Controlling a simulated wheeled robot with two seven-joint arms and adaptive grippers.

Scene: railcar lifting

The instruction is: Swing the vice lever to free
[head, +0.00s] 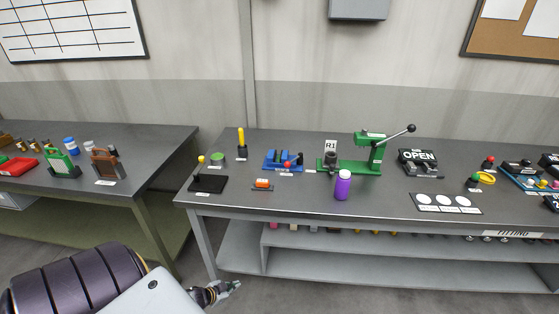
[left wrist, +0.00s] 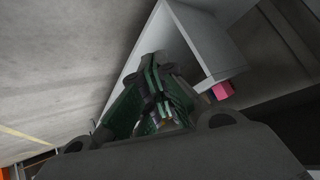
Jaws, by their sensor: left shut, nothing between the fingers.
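The blue vice (head: 280,160) stands on the long grey workbench (head: 240,205), left of the green press. A red knob (head: 287,165) shows at the vice's front right, next to a dark bar; how the lever is set is too small to tell. My left gripper (head: 232,287) is low in front of the bench, below its top and well apart from the vice. It is shut and empty. Its fingers (left wrist: 158,95) also show in the left wrist view, which faces a grey shelf and the floor. My right gripper is not in view.
The bench's front edge and lower shelf (head: 340,265) lie beside my left gripper. A second bench (head: 140,150) stands left across a gap.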

